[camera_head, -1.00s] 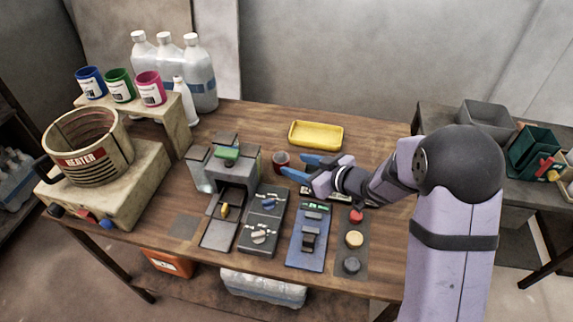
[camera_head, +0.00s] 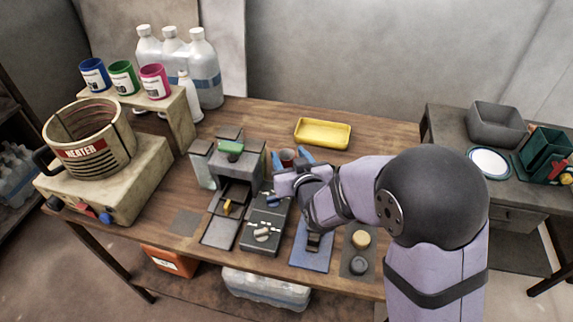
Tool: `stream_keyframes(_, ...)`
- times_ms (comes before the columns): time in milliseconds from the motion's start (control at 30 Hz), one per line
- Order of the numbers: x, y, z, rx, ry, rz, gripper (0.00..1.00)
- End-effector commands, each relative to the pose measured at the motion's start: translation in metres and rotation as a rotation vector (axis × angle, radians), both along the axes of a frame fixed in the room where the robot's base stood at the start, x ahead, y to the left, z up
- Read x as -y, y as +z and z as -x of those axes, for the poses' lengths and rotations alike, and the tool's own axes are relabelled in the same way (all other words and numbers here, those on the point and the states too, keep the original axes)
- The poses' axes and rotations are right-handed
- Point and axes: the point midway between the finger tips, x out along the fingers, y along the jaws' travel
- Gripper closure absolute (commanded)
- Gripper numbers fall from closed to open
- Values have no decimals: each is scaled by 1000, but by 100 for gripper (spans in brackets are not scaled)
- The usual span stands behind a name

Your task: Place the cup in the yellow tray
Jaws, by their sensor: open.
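A small reddish-brown cup (camera_head: 287,154) stands on the wooden table, just right of the grey machine. The yellow tray (camera_head: 323,134) lies behind it and to the right, and it looks empty. My gripper (camera_head: 291,157) is open, with its blue fingertips on either side of the cup. I cannot tell whether the fingers touch it. The gripper body hides the lower part of the cup.
A grey machine (camera_head: 232,165) stands close left of my gripper. Control boxes (camera_head: 264,224) and a blue panel (camera_head: 311,255) sit in front, partly under my arm. Blue, green and pink containers (camera_head: 123,77) stand on a shelf at left. Table around the tray is clear.

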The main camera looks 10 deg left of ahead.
Motion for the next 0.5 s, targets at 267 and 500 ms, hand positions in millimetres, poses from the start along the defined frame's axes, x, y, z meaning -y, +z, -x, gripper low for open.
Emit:
stream_keyframes(267, 4, -12, 18, -37, -99, 10, 52)
stream_keyframes(500, 6, -13, 20, -46, -119, 12, 52)
